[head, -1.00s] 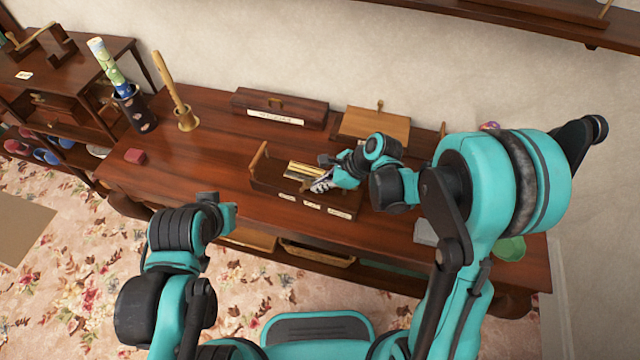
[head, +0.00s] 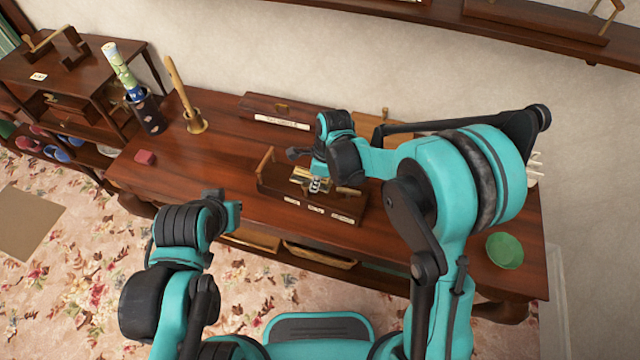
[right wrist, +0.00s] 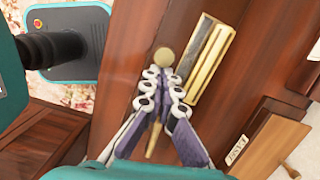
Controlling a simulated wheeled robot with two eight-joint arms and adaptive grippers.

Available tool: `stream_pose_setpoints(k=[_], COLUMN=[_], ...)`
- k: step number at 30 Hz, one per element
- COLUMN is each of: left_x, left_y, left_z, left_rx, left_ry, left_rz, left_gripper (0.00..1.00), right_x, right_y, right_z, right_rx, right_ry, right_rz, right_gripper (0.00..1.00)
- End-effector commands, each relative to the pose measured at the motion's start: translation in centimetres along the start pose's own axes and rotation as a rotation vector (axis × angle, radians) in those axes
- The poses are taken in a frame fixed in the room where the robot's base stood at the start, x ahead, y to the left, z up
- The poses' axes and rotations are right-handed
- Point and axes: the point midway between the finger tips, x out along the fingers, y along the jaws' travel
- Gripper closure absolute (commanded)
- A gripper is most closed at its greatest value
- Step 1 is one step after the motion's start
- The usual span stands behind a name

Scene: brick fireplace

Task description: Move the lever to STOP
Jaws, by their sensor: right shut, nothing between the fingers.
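The lever box (head: 274,184) is a dark wooden tray-like case on the table, with a brass plate and small white labels along its front. The plate (right wrist: 212,62) also shows in the right wrist view. In the right wrist view, a round knob (right wrist: 163,57) appears just beyond the fingertips. My right gripper (head: 316,186) is over the box's middle, shut and empty; I cannot tell whether it touches the lever. The labels' text is too small to read. My left arm is low at left, its fingers not visible.
A dark box with a sign (head: 282,121) and a lighter wooden box (head: 372,122) stand behind. The table's left front is clear.

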Motion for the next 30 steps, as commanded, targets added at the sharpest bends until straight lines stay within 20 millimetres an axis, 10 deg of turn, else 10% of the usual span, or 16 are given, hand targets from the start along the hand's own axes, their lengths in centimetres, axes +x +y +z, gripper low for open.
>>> stream_pose_setpoints(k=[30], left_x=[-1.1], left_y=[0.0], left_z=[-0.8], left_rx=[0.000], left_ry=[0.000], left_rz=[0.000], left_gripper=[1.00], right_x=[-1.7], right_y=[-0.3], right_z=[2.0], right_rx=[0.008], right_ry=[0.155], right_rz=[0.031], right_gripper=[1.00])
